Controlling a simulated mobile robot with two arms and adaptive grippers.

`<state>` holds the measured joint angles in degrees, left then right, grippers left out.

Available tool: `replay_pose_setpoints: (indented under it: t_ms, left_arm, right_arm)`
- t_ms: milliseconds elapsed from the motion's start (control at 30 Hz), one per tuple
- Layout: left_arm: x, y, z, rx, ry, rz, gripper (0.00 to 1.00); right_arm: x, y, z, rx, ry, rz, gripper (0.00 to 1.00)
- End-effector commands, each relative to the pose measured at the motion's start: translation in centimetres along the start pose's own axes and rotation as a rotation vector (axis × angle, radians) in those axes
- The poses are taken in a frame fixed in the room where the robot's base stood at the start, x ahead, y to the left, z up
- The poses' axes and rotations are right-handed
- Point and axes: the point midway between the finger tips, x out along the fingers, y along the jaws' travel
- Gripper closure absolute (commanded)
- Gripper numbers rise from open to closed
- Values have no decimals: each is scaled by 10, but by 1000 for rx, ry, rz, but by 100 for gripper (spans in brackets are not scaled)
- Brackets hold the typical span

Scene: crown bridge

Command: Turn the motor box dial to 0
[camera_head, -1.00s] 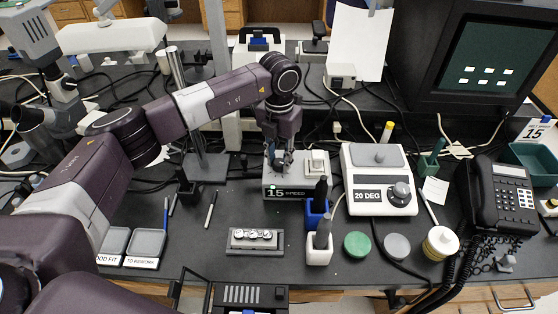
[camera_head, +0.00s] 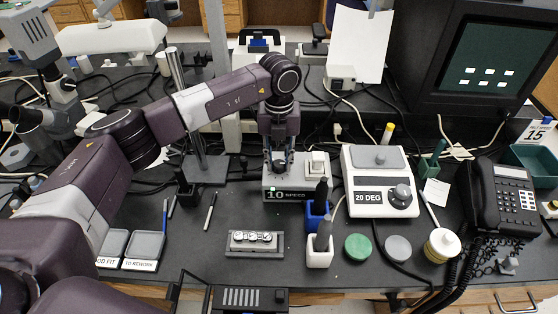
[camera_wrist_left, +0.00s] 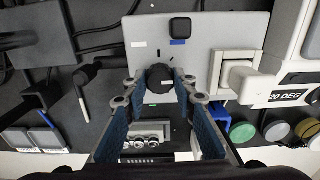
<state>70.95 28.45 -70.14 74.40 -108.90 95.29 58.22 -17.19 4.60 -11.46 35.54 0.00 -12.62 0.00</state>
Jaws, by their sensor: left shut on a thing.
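The motor box (camera_head: 312,188) is a pale box at the middle of the bench, and its front display reads 10 SPEED. Its black dial (camera_wrist_left: 160,79) is on top, with a white mark on the knob and short dark tick marks around it. My left gripper (camera_head: 278,166) points down over the left part of the box and is shut on the dial, which sits between the fingertips in the wrist view (camera_wrist_left: 158,84). The gripper mostly hides the dial in the head view. My right gripper is not in view.
A white rocker switch block (camera_head: 317,164) sits right of the dial on the box. A 20 DEG unit (camera_head: 379,160) stands to the right. Blue (camera_head: 317,220) and white (camera_head: 319,258) holders and a tray of crowns (camera_head: 254,250) are in front. The bench left of the tray is mostly clear.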

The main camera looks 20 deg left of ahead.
Motion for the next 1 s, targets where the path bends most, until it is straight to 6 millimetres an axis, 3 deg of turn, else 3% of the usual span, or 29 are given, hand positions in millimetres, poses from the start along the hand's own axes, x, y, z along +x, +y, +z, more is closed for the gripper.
replay_pose_setpoints:
  t_ms: [300,333,467,767,867,1000]
  left_arm:
    - [-4,0,3,-2,-9,-4,99]
    - [-4,0,3,-2,-9,-3,73]
    - [-2,0,2,-1,-7,-2,58]
    - [-2,0,1,0,-3,-1,57]
    - [-9,0,1,0,-4,-2,57]
    - [-33,0,2,1,-7,-2,57]
  right_arm:
    - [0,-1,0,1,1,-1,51]
    - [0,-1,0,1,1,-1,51]
    - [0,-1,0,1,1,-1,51]
    - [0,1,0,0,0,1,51]
    - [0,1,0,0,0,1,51]
    - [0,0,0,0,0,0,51]
